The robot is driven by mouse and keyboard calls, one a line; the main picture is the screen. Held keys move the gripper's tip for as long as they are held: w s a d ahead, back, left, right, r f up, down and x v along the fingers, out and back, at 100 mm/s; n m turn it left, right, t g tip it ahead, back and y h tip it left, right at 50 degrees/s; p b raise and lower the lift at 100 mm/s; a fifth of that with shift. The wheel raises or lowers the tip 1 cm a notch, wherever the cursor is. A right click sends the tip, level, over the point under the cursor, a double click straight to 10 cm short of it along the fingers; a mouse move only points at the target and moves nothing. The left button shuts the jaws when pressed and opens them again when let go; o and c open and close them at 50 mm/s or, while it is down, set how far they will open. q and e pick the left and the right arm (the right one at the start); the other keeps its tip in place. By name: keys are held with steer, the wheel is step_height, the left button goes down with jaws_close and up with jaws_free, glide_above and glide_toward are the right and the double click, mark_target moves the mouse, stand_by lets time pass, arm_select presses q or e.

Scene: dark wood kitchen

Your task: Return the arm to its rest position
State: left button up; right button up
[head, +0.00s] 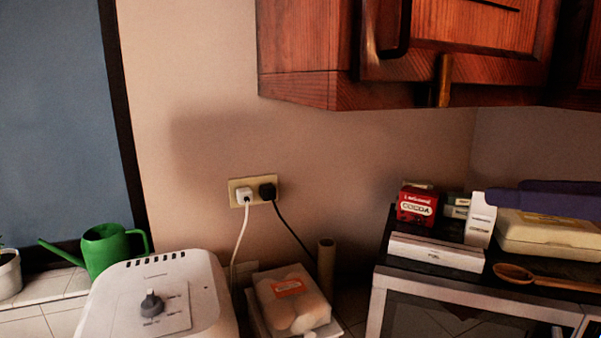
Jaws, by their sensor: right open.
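I see neither of my grippers and no part of my arms in the head view. Their pose and what they may hold cannot be told from here.
Wooden wall cabinets (300,50) hang at the upper right. A white appliance with a dial (205,290), a green watering can (105,250) and a wrapped package (290,300) stand below. A cocoa box (416,205), a yellow carton (550,236) and a wooden spoon (515,272) lie on a dark-topped appliance.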

steer(key=s+a+f+m+g+h, duration=0.1)
steer(key=s+a+f+g+h, duration=0.1)
steer(key=s+f+g, duration=0.5)
steer(key=s+a+f+g+h, duration=0.2)
steer(key=s+a+f, duration=0.1)
steer(key=s+f, duration=0.85)
step_height(320, 180, up, 17)
steer(key=s+g+p, duration=0.1)
steer(key=s+p, duration=0.2)
steer(key=p, duration=1.3)
steer(key=shift+d+f+m, duration=0.2)
steer(key=shift+m, duration=0.1)
